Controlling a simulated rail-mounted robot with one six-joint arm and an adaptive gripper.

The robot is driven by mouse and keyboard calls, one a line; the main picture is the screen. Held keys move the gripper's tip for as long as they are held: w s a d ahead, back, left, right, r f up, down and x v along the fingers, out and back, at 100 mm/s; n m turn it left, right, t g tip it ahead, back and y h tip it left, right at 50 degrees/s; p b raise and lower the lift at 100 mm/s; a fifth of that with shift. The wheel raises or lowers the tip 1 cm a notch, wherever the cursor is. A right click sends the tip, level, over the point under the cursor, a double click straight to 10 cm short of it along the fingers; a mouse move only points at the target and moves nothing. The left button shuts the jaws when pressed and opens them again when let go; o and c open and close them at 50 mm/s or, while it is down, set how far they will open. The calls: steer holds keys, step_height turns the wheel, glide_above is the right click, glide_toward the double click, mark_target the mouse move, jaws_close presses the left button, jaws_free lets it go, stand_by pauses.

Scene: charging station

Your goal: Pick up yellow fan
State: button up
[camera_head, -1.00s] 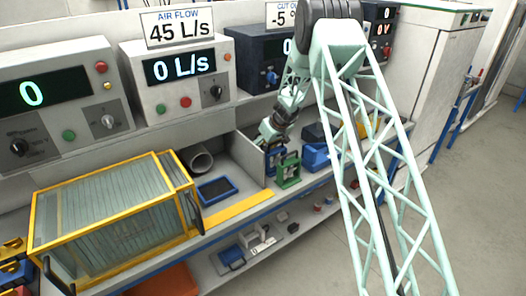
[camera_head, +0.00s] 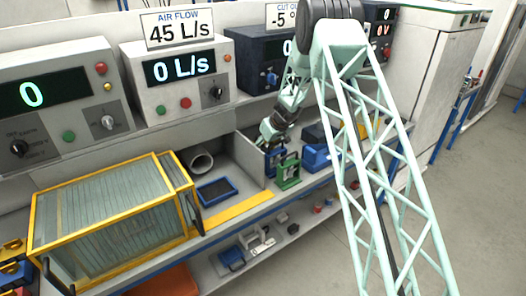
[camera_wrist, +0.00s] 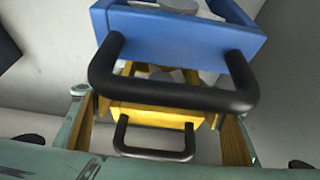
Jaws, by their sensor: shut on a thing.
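In the wrist view, a yellow block-like fan (camera_wrist: 155,116) with a black handle lies between the two fingers of my gripper (camera_wrist: 160,138). My gripper is shut on it, though the contact at the sides is hard to make out. A blue unit (camera_wrist: 180,38) with a larger black handle fills the top of the wrist view and overlaps the far part of the yellow fan. In the head view my gripper (camera_head: 270,142) is over the shelf beside the grey divider, and the yellow fan cannot be made out there.
A green-framed unit (camera_head: 288,171) and a blue unit (camera_head: 316,157) stand right of my gripper. A dark blue tray (camera_head: 216,190) and a grey tube (camera_head: 200,160) lie left of the divider (camera_head: 248,158). A large yellow-framed box (camera_head: 110,215) occupies the left bench.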

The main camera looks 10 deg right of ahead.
step_height(320, 180, up, 6)
steer(key=shift+w+d+r+p, duration=0.1)
steer(key=shift+r+p, duration=0.1)
steer(key=shift+p, duration=0.15)
steer(key=shift+d+r, duration=0.15)
steer(key=shift+d, duration=0.1)
steer(key=w+d, duration=0.4)
steer(key=d, duration=0.4)
steer(key=w+d, duration=0.3)
steer(key=d, duration=0.6)
steer(key=shift+w+d, duration=0.25)
steer(key=shift+w, duration=0.15)
steer(key=s+a+r, duration=0.7)
steer(key=s+r, duration=0.4)
steer(key=s+a+r, duration=0.2)
steer(key=s, duration=0.9)
steer(key=s+a+r+m+b, duration=0.1)
steer(key=s+a+r, duration=0.1)
steer(key=s, duration=0.9)
steer(key=shift+s+a+r+h+b, duration=0.2)
steer(key=shift+s+a+h+b, duration=0.1)
steer(key=shift+a, duration=0.05)
